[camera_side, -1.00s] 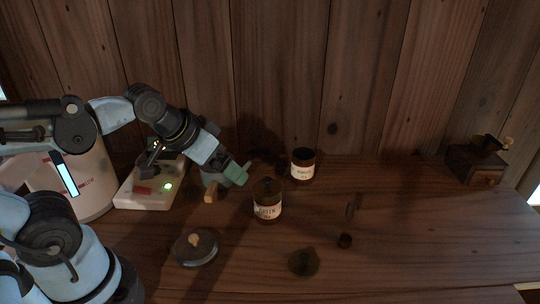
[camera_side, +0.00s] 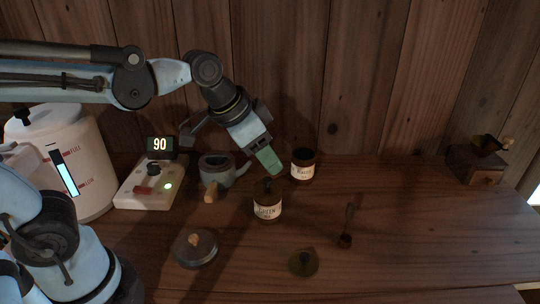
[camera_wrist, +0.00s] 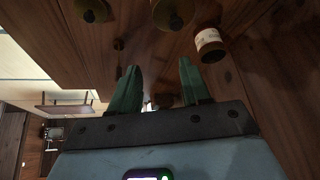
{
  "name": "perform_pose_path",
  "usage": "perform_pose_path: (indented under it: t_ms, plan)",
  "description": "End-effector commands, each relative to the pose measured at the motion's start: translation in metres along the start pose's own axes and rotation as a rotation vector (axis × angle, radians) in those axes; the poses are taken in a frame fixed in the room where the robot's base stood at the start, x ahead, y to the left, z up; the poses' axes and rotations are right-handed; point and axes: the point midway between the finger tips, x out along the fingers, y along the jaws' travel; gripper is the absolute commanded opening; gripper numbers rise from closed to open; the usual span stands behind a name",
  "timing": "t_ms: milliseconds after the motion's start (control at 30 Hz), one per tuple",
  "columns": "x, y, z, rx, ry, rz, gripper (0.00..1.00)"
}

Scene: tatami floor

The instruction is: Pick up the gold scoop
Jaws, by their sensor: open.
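The gold scoop (camera_side: 346,235) stands on the wooden table right of the jars, a small dark brassy cup with a thin handle rising from it. In the wrist view a small round dark shape, probably the scoop (camera_wrist: 118,45), lies up and left of my fingers. My gripper (camera_side: 266,161) is in the air above and behind the lidded jar, left of the scoop and well apart from it. In the wrist view its two green fingers (camera_wrist: 159,82) are spread, with nothing held between them.
A lidded labelled jar (camera_side: 268,207) and an open labelled jar (camera_side: 302,166) stand near my gripper. A loose lid (camera_side: 303,263), a round dark lidded thing (camera_side: 195,249), a teapot (camera_side: 216,172), a scale (camera_side: 150,187) and a grinder (camera_side: 474,166) surround them.

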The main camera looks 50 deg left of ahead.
Motion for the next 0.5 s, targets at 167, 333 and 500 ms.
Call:
perform_pose_path:
  t_ms: [167, 333, 500]
  plan:
    - [0.018, 0.036, -0.045, 0.188, -0.051, 0.104, 0.47]
    - [0.037, 0.067, -0.072, 0.334, -0.086, 0.183, 0.47]
    - [0.048, 0.085, -0.084, 0.410, -0.102, 0.226, 0.47]
